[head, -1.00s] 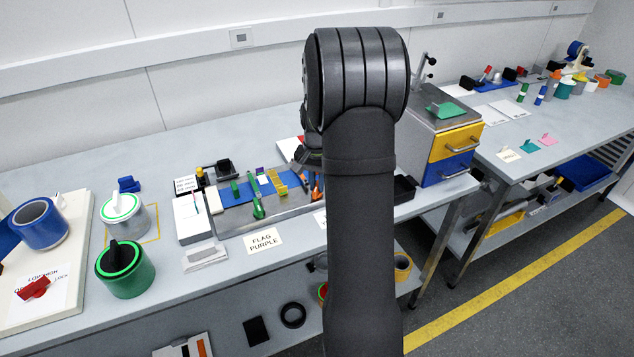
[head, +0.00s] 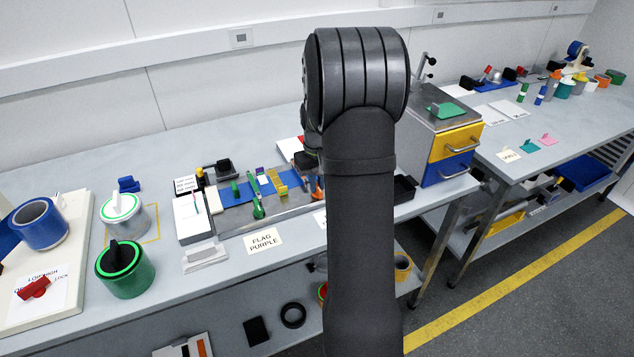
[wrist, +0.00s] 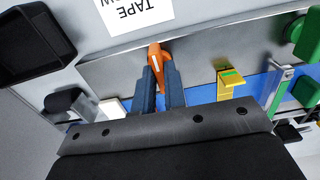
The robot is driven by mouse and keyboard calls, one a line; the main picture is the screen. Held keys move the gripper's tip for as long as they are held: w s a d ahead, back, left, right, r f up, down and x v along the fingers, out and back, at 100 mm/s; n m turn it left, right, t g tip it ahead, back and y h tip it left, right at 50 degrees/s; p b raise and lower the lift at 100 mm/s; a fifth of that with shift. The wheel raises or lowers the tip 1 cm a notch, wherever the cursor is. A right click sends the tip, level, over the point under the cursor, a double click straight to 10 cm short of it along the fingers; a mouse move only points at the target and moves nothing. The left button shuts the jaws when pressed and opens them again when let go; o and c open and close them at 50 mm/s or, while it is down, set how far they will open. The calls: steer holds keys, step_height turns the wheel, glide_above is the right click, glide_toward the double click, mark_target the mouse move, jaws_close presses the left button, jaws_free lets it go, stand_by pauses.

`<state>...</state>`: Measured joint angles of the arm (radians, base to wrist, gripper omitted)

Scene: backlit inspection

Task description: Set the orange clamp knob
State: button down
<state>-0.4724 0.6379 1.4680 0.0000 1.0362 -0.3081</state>
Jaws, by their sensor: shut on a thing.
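The orange clamp knob (wrist: 155,50) shows in the wrist view as a small lever with a pale line along it. It stands at the edge of the grey metal plate (wrist: 110,70). The two blue-grey fingers of my gripper (wrist: 158,76) are shut on it, one on each side. Its lower part is hidden between the fingers. In the head view the orange knob (head: 318,188) shows at the right end of the fixture, partly behind my arm. Most of my gripper is hidden there by the arm.
A yellow clip (wrist: 228,83) stands close right of the knob in the wrist view, with green parts (wrist: 308,36) farther right. A black open bin (wrist: 35,45) is at left. A white "TAPE" card (wrist: 135,10) lies beyond the plate. A "FLAG PURPLE" card (head: 264,241) lies before the fixture.

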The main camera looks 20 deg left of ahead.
steer(key=shift+r, duration=0.1)
stand_by(0.4)
steer(key=c, duration=1.5)
jaws_free()
step_height(320, 180, up, 17)
steer(key=shift+r, duration=0.15)
step_height(320, 180, down, 18)
steer(key=shift+r, duration=0.25)
steer(key=shift+r, duration=0.15)
